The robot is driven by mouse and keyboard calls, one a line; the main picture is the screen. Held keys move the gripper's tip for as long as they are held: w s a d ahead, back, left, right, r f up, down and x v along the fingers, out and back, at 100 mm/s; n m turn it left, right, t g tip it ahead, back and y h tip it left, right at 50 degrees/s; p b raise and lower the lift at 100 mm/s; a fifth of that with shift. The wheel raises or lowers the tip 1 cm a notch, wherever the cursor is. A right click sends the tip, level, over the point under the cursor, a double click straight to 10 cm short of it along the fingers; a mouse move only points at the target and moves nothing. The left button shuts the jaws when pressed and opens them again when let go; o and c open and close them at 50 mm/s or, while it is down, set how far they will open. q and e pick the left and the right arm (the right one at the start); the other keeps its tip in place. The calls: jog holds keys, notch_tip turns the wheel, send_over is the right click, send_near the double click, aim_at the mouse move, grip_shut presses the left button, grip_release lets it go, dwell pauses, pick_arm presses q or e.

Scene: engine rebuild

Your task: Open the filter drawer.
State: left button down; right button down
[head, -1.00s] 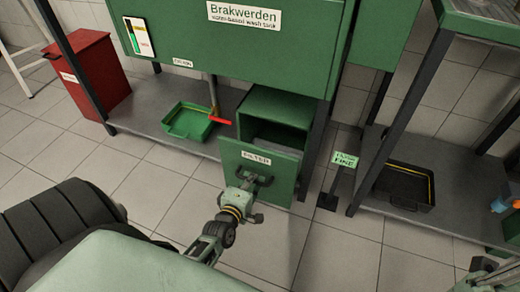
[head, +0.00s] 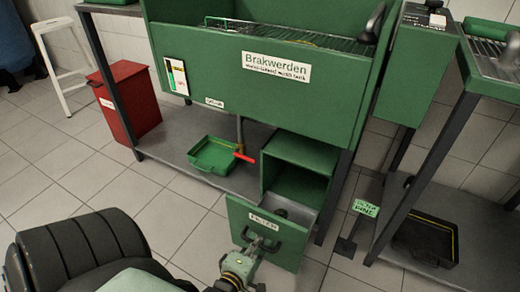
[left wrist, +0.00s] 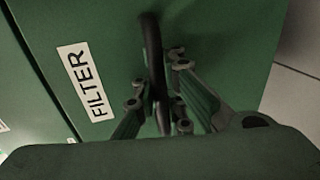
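The filter drawer (head: 238,220) is a green box front with a white FILTER label, low under the right part of the green wash tank. My left gripper (head: 261,246) is at the dark bar handle on the drawer front. In the left wrist view the handle (left wrist: 153,50) runs between the two fingers of my left gripper (left wrist: 158,85), which are closed around it. The label (left wrist: 86,82) is beside it. My right gripper is out of view.
The wash tank (head: 200,55) stands above a grey shelf holding a green tray (head: 213,158) near a red valve lever (head: 244,157). A red bin (head: 125,105) is at the left.

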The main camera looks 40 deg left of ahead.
pick_arm(q)
jog(key=c, duration=2.5)
grip_release()
jog(key=shift+w+r, duration=0.2)
jog(key=shift+r, duration=0.15)
jog(key=o, duration=0.4)
jog(key=shift+o, duration=1.4)
jog(key=shift+s+f, duration=0.15)
jog(key=v, duration=1.2)
